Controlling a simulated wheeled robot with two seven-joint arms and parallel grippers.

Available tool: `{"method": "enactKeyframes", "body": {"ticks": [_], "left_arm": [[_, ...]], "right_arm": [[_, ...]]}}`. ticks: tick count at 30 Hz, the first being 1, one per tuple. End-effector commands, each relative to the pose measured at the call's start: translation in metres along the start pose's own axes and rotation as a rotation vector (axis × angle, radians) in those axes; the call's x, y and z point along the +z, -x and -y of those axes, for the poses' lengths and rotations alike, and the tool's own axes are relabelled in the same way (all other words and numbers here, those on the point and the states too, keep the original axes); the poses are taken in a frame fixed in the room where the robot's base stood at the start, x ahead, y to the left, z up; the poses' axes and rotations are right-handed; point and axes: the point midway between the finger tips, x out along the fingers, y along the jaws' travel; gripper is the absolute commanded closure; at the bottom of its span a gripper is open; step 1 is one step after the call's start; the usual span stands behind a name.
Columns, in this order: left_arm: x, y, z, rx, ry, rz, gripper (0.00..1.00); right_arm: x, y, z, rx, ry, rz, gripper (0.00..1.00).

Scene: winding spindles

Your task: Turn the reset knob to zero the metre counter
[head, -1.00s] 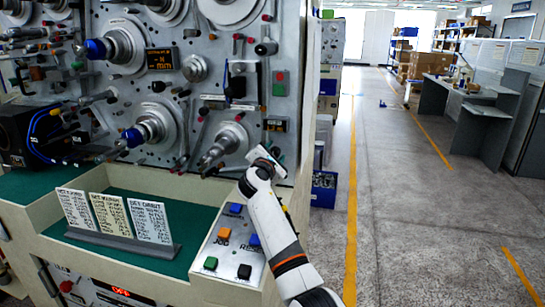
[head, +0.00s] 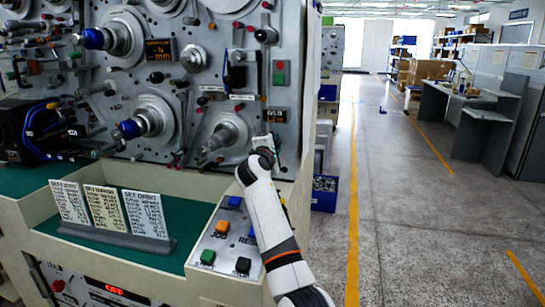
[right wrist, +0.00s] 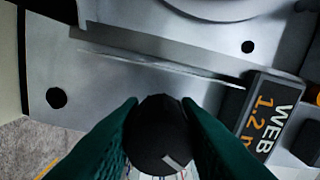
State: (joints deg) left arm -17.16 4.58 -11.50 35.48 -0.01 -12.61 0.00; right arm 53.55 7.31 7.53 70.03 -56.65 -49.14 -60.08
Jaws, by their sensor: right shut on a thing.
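The reset knob (right wrist: 160,132) is black and round with a white mark on its face. It sits between the two green fingers of my right gripper (right wrist: 160,112), which is shut on it. In the head view my right gripper (head: 264,146) is at the lower right of the machine panel, and the knob is hidden there. The metre counter (right wrist: 262,118) is right of the knob in the right wrist view; its orange figures look like 1.2 m, partly cut off, under the word WEB. It also shows above the gripper in the head view (head: 277,114). My left gripper is not in view.
Three cards (head: 106,208) stand on the green shelf. Spindles (head: 222,138) stick out of the panel left of the gripper. The aisle floor (head: 420,210) at right is clear.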

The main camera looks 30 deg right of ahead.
Motion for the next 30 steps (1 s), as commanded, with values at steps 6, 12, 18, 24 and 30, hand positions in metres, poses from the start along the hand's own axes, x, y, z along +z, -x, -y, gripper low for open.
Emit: {"method": "enactKeyframes", "body": {"ticks": [6,12,18,24,30], "left_arm": [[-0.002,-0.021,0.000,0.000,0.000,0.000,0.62],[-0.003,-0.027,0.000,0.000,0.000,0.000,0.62],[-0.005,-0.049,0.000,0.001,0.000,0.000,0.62],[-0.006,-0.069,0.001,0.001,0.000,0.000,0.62],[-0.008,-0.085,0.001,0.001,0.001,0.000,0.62]], "right_arm": [[0.002,0.000,-0.004,0.001,-0.177,0.001,0.89],[0.002,0.000,-0.003,0.002,-0.242,0.002,0.89],[0.002,0.000,-0.005,0.001,-0.440,0.001,0.89],[0.002,0.000,-0.006,0.002,-0.670,0.002,0.89],[0.002,0.000,-0.004,0.003,-0.900,0.001,0.89]]}}
